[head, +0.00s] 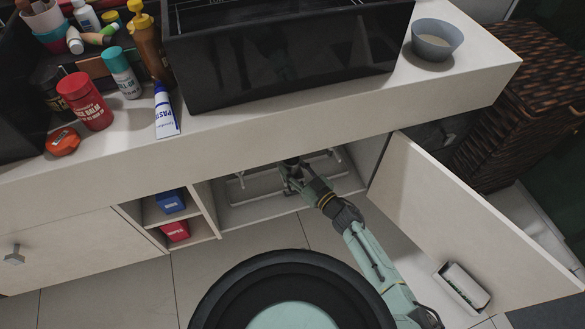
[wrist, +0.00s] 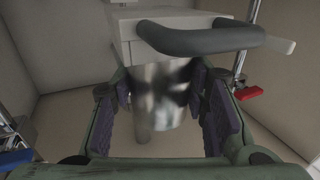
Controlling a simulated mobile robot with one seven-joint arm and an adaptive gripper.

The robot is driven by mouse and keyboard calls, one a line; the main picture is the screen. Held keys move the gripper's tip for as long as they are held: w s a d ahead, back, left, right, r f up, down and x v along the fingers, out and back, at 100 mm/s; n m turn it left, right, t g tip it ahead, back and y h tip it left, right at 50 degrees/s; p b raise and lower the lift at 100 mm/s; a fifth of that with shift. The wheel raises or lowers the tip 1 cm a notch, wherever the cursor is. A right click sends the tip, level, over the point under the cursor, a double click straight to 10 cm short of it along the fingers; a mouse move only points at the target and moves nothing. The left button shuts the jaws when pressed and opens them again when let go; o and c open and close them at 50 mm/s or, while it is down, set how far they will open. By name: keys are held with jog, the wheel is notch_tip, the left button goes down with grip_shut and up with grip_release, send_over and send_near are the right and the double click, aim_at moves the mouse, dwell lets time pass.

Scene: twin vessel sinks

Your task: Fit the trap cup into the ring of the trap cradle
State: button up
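My gripper (head: 290,172) reaches into the open cabinet below the counter; it is small and partly in shadow in the head view. In the wrist view, its purple-padded fingers (wrist: 162,95) stand on both sides of the shiny metal trap cup (wrist: 165,88), with the pad tips against its sides. The cup's top is hidden behind a thick grey curved bar (wrist: 205,40) and a pale block (wrist: 122,28). I cannot tell for sure whether these are the trap cradle and its ring, or whether the cup sits in the ring.
A red valve handle (wrist: 248,93) is right of my fingers and a blue one (wrist: 14,157) at lower left. The cabinet door (head: 470,220) stands open at the right, with a small bin (head: 462,287) on it. Shelves with blue (head: 170,201) and red (head: 176,231) packs are left.

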jog(key=o, duration=0.4)
jog(key=shift+d+r, duration=0.1)
jog(key=shift+r, duration=0.05)
jog(key=v, duration=1.2)
jog(key=shift+b, duration=0.3)
